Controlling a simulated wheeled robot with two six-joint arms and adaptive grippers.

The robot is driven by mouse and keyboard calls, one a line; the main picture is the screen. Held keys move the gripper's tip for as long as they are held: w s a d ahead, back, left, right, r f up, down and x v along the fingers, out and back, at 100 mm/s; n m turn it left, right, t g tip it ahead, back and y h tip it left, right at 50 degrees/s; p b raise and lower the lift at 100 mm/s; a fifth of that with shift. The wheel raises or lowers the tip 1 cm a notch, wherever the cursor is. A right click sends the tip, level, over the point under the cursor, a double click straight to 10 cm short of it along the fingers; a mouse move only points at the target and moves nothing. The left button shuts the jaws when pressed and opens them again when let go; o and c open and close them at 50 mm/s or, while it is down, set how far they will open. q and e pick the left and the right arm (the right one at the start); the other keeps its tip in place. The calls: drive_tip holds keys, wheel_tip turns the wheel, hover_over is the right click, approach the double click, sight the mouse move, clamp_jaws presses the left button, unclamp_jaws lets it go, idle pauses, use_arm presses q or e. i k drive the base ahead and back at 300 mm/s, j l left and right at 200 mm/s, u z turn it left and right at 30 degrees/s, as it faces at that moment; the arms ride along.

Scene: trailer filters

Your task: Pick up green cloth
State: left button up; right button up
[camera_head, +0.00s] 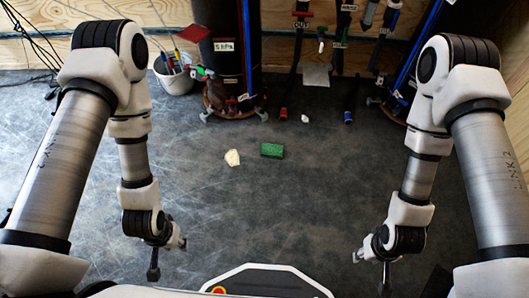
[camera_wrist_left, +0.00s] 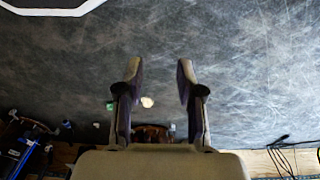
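The green cloth (camera_head: 271,150) lies on the dark grey floor near the middle of the head view, as a small block-like rectangle. In the left wrist view a small green patch (camera_wrist_left: 110,106) shows beside the left finger, partly hidden by it. My left gripper (camera_wrist_left: 159,72) is open and empty, its two fingers well apart. In the head view my left gripper (camera_head: 153,265) hangs low at the left, well apart from the cloth. My right gripper (camera_head: 386,278) hangs low at the right, also apart from the cloth; its fingers are seen edge-on, so their opening is unclear.
A crumpled cream piece (camera_head: 233,157) lies just left of the cloth. Behind stand a dark cylinder (camera_head: 228,50), a white bucket (camera_head: 176,78) with tools, and filter pipes with valves (camera_head: 340,40). The floor between my arms is mostly clear.

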sight(274, 151)
drive_tip(key=i+j+z, duration=0.25)
drive_tip(key=i, duration=0.25)
drive_tip(key=i+j+z, duration=0.1)
drive_tip(key=i+z, duration=0.2)
drive_tip(key=i, duration=0.25)
